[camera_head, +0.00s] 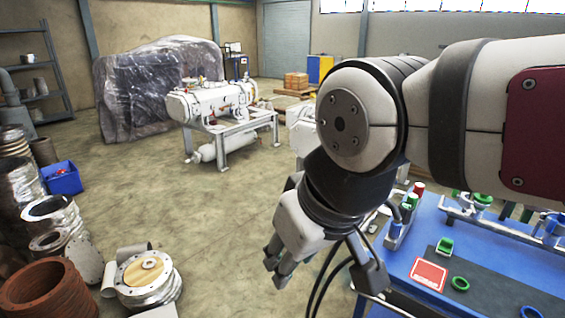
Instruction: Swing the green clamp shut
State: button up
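My gripper (325,280) hangs below my wrist, left of the blue workbench (405,275). Its fingers are spread apart, with nothing seen between them except dark cables hanging near. On the bench, a green clamp-like piece (445,246) stands on the dark mat, right of the gripper. A green ring (460,283) lies in front of it. More green parts sit on the metal pipework, one at the bench's left (409,201) and one farther back (482,200). I cannot tell which is the green clamp, or how far any clamp stands open. My arm hides part of the bench's back.
A red-and-white sign (429,274) lies on the bench, with a blue ring (530,312) at the front right. Metal flanges (145,277) and a rusty pipe (48,290) stand at the lower left. Open floor (225,225) lies left of the gripper.

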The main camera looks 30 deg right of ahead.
aim_at(464, 202)
jog(key=z, duration=1.85)
